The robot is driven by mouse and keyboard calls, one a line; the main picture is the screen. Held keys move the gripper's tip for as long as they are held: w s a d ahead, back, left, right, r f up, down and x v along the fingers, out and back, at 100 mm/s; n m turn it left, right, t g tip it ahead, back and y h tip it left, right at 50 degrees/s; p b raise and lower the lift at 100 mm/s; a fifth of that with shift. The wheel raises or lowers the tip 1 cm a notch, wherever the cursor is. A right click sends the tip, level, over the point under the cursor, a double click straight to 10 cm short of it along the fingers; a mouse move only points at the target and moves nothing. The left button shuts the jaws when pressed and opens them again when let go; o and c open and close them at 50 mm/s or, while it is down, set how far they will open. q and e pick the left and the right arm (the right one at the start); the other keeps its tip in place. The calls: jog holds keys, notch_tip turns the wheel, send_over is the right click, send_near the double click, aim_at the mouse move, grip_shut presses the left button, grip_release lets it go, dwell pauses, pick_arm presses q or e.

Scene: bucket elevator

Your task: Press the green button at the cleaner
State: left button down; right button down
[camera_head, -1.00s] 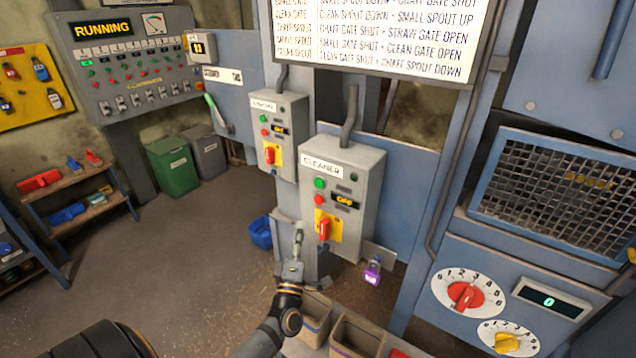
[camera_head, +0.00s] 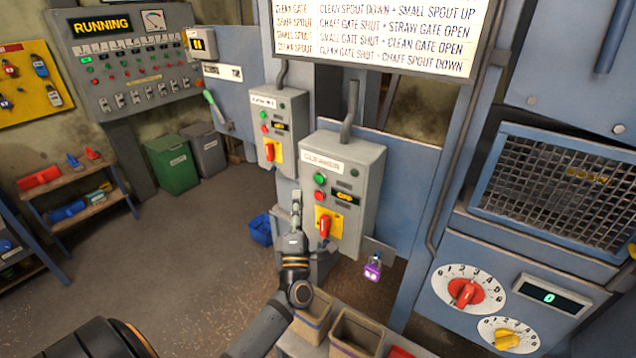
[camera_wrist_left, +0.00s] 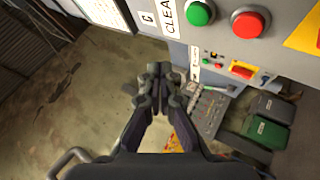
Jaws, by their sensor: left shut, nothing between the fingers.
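The cleaner box (camera_head: 365,205) is a grey box labelled CLEANER in the head view. Its green button (camera_head: 320,178) sits at the upper left of its face, above a red button (camera_head: 319,195). A display beside them appears to read OFF, and a red switch on a yellow plate (camera_head: 325,226) is below. In the left wrist view the green button (camera_wrist_left: 199,13) is at the top, next to the red button (camera_wrist_left: 249,22). My left gripper (camera_head: 296,196) is shut and empty, pointing up, left of and slightly below the buttons, apart from them. It also shows in the wrist view (camera_wrist_left: 158,72).
A similar box (camera_head: 288,105) with its own buttons and red switch is just behind to the left. A purple padlock (camera_head: 373,268) hangs low right of the cleaner box. Open bins (camera_head: 358,333) stand below. The floor at left (camera_head: 170,240) is clear.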

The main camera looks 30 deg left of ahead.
aim_at(315, 175)
pick_arm(q)
jog(key=w+b, duration=0.2)
jog(key=w, duration=0.4)
jog(key=shift+d, duration=0.1)
jog(key=shift+w, duration=0.1)
dwell(1.2)
jog(key=shift+w, duration=0.35)
jog(key=shift+w+b, duration=0.45)
dwell(0.6)
jog(key=shift+s, duration=0.15)
jog(key=shift+s+p, duration=0.45)
jog(key=shift+s, duration=0.3)
